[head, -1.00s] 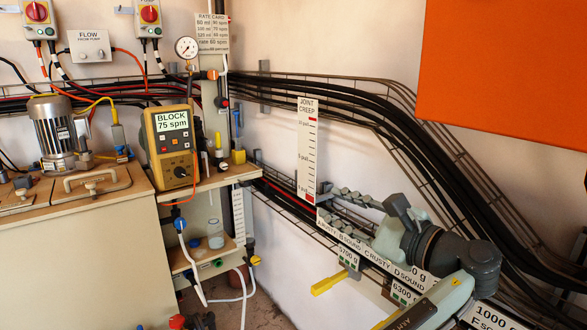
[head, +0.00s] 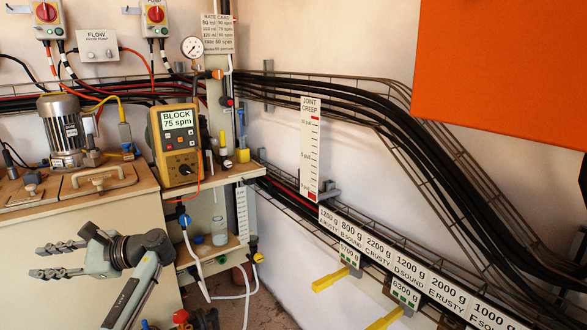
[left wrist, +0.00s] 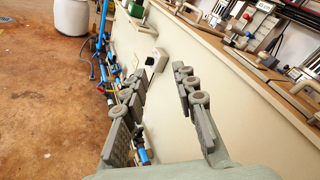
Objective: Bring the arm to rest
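My left gripper (head: 40,262) is at the lower left of the head view, in front of the pale cabinet (head: 120,218). Its two grey jointed fingers point left and stand apart, with nothing between them. My left arm comes up from the bottom edge behind it. In the left wrist view the gripper (left wrist: 152,78) also shows open and empty, with the cabinet side on the right and brown floor (left wrist: 45,110) on the left. My right gripper is not in view.
A yellow meter (head: 175,146) reading "BLOCK 75 spm" stands on a wooden shelf right of the motor (head: 62,130). Below it are a bottle (head: 219,231) and hoses. Cable trays with weight labels (head: 395,262) run along the right wall. Blue fittings (left wrist: 107,85) lie along the cabinet foot.

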